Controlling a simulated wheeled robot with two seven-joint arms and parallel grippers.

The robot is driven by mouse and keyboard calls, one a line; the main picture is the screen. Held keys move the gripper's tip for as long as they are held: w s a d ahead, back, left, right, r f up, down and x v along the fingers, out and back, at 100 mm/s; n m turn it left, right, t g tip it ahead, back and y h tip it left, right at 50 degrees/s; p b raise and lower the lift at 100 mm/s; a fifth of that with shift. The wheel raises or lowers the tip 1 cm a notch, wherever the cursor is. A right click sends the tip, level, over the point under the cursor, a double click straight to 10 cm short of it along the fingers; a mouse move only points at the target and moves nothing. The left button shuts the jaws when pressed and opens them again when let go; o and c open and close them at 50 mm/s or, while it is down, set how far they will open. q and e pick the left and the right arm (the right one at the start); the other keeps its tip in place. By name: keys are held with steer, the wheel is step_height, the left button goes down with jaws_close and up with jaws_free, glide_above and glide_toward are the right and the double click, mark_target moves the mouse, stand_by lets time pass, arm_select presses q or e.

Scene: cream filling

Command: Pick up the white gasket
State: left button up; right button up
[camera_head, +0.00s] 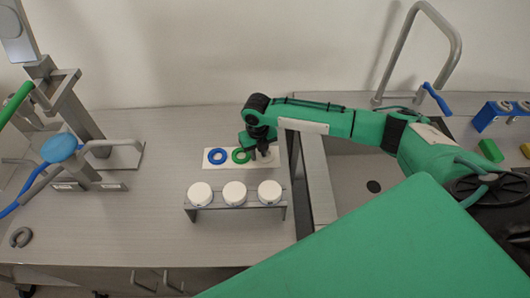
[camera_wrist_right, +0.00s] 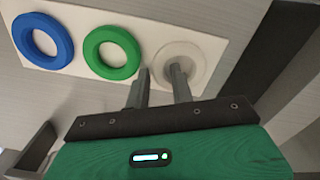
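The white gasket (camera_wrist_right: 196,70) lies flat at the right end of a white board (camera_wrist_right: 212,42) in the right wrist view. In the head view, the gasket is mostly hidden behind my right gripper (camera_head: 259,153). In the right wrist view, my right gripper (camera_wrist_right: 160,72) is open. One finger appears over the middle of the gasket and the other just outside its left edge, so the fingers straddle the near-left part of the ring. I cannot tell whether they touch it. My left gripper is not in view.
A green ring (camera_wrist_right: 112,52) and a blue ring (camera_wrist_right: 43,41) lie left of the gasket. A metal rack (camera_head: 213,209) with three white-topped containers stands in front. A sink (camera_head: 350,190) is to the right and a metal press (camera_head: 75,125) to the left.

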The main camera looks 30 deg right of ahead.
steer(key=shift+f, duration=0.15)
jaws_close()
